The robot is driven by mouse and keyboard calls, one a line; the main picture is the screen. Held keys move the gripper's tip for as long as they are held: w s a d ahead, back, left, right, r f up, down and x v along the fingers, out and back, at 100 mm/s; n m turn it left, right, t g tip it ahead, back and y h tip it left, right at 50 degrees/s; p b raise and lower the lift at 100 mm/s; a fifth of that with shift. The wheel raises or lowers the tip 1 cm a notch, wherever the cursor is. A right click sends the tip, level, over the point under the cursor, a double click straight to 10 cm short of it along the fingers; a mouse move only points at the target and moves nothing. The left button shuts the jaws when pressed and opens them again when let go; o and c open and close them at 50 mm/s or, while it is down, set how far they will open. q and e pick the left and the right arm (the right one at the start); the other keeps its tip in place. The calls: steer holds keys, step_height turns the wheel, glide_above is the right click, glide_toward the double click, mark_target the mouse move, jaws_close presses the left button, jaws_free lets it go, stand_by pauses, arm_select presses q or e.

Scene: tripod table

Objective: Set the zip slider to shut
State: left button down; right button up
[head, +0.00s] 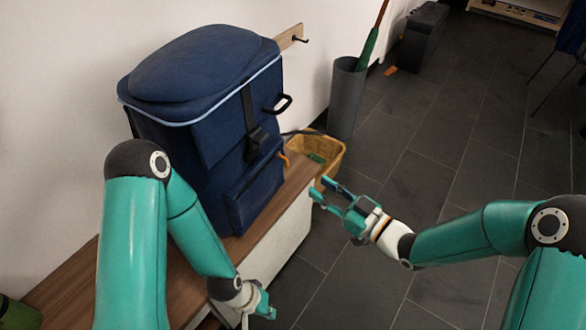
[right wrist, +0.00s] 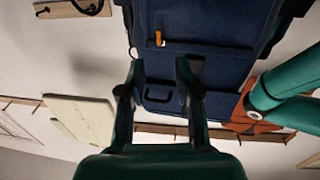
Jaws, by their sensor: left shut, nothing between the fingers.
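A dark blue backpack (head: 190,110) with light blue piping stands upright on a wooden bench. A small orange zip pull (head: 284,158) sticks out at its right side, low above the bench. In the right wrist view the orange pull (right wrist: 158,39) hangs on the dark blue backpack (right wrist: 200,22), beyond my fingers. My right gripper (head: 320,187) is open and empty, right of the backpack and apart from the pull; its spread fingers also show in the right wrist view (right wrist: 160,66). My left gripper (head: 268,308) is shut and empty, low in front of the bench.
The bench (head: 265,226) runs along the white wall. A yellow basket (head: 326,150) stands just behind the pull, and a grey bin (head: 345,98) holding a green-handled thing stands further back. The dark tiled floor (head: 440,150) to the right is mostly clear.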

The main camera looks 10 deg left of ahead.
steer(key=b+x, duration=0.1)
steer(key=x, duration=0.9)
steer(key=shift+w+a+f, duration=0.1)
steer(key=shift+a, duration=0.05)
jaws_close()
